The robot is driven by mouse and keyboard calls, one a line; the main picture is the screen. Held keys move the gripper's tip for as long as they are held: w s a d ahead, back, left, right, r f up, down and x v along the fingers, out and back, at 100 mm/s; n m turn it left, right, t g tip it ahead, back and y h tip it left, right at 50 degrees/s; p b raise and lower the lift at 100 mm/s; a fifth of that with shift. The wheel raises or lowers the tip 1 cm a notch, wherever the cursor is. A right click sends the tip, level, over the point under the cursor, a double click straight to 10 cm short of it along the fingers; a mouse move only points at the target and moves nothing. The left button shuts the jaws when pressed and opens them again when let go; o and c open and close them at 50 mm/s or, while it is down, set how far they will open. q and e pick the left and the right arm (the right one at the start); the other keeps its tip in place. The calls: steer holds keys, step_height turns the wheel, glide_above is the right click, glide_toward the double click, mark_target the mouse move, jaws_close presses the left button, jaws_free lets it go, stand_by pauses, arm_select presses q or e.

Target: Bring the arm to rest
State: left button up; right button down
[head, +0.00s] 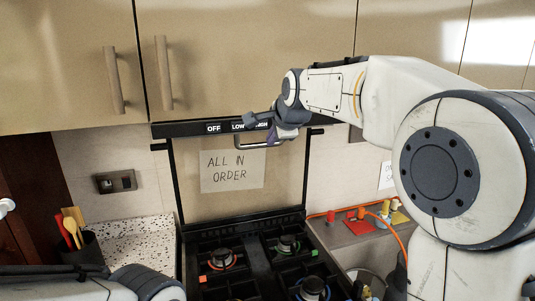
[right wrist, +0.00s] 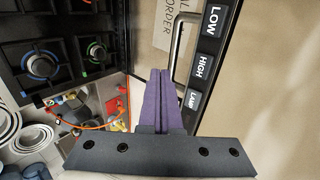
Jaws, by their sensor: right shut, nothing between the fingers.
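My right arm reaches in from the right in the head view. Its gripper (head: 271,137) is in front of the black hood strip (head: 190,129), near the LOW and HIGH labels. In the right wrist view the purple fingers (right wrist: 163,78) are shut together with nothing between them. A metal bar handle (right wrist: 178,45) is close beside the fingertips; I cannot tell whether they touch it. Part of my left arm shows at the bottom left of the head view, but its gripper is out of the frame.
A black gas stove (head: 262,264) stands below, with a panel behind it bearing an "ALL IN ORDER" paper (head: 232,170). Closed cabinets (head: 240,60) are above. A utensil holder (head: 84,252) is at the left. An orange hose (head: 399,240) and fittings lie at the right.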

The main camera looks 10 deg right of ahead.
steer(key=s+a+f+n+g+y+b, duration=0.1)
steer(key=s+a+f+n+g+b, duration=0.15)
steer(key=s+a+f+n, duration=0.5)
steer(key=s+a+f+n+g+y+b, duration=0.1)
steer(key=s+a+f+n+g, duration=0.3)
steer(key=s+f, duration=0.6)
steer(key=s+f+n+g, duration=0.1)
steer(key=s+f+n, duration=0.3)
steer(key=s, duration=0.3)
steer(key=s+d+f+n+g+h+b, duration=0.1)
steer(key=s+f+n, duration=0.3)
steer(key=s, duration=0.4)
steer(key=s+f+n+g+h, duration=0.1)
steer(key=s+f+n, duration=0.3)
steer(key=s, duration=0.4)
steer(key=shift+d+f+n+g, duration=0.2)
steer(key=shift+f+n+g, duration=0.15)
steer(key=shift+f+g, duration=0.1)
